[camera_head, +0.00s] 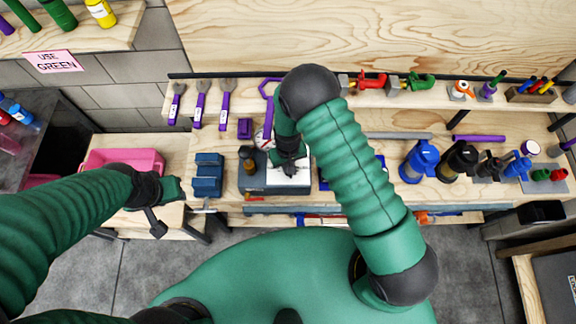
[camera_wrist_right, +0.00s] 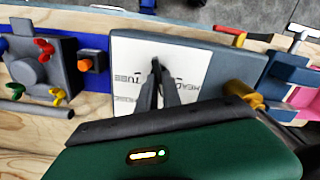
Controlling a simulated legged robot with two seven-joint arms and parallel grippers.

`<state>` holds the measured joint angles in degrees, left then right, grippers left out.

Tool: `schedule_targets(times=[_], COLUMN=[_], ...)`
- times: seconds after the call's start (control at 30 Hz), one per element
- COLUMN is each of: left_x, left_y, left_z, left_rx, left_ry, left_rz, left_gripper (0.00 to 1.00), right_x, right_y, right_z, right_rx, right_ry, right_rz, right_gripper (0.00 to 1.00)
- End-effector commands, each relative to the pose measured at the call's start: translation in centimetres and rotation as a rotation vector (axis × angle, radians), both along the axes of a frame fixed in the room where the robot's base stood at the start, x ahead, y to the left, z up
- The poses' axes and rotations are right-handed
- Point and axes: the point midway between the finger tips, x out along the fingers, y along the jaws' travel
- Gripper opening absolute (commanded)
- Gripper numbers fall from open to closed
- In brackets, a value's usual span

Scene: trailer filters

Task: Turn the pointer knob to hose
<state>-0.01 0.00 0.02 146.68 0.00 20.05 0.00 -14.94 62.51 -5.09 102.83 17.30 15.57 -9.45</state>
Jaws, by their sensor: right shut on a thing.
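A white label plate (camera_wrist_right: 205,65) lies on a grey box (camera_wrist_right: 225,38) on the bench, with the printed words TUBE and HEAD readable. The box also shows in the head view (camera_head: 262,189). My right gripper (camera_wrist_right: 157,68) points down at the middle of the plate, its two dark fingertips close together. It is shut on the pointer knob, which the fingers hide, so its pointing direction cannot be read. In the head view the right gripper (camera_head: 291,168) is over the plate. My left gripper (camera_head: 158,212) hangs at the left near a pink bin, its jaws unclear.
Blue blocks (camera_head: 208,175) stand left of the box, and a brass-coloured fitting (camera_wrist_right: 243,94) sits beside the plate. A grey fixture with red and green knobs (camera_wrist_right: 40,65) is on the other side. The pink bin (camera_head: 122,162) and blue canister (camera_head: 420,160) stand farther out.

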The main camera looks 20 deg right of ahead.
Motion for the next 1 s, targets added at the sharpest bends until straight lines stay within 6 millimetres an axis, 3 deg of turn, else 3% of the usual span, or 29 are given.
schedule_targets(times=[0.03,1.0], left_x=[0.0,0.0], left_y=[0.0,0.0], left_z=[-0.2,-2.4], left_rx=[0.000,0.000], left_ry=[0.000,0.000], left_rz=[0.000,0.001], left_gripper=[0.36,0.36], right_x=[0.7,0.6], right_y=[-0.2,-0.6], right_z=[0.2,0.4], right_rx=[-0.001,0.004], right_ry=[-0.016,-0.016], right_rz=[-0.026,-0.866], right_gripper=[0.00,0.00])
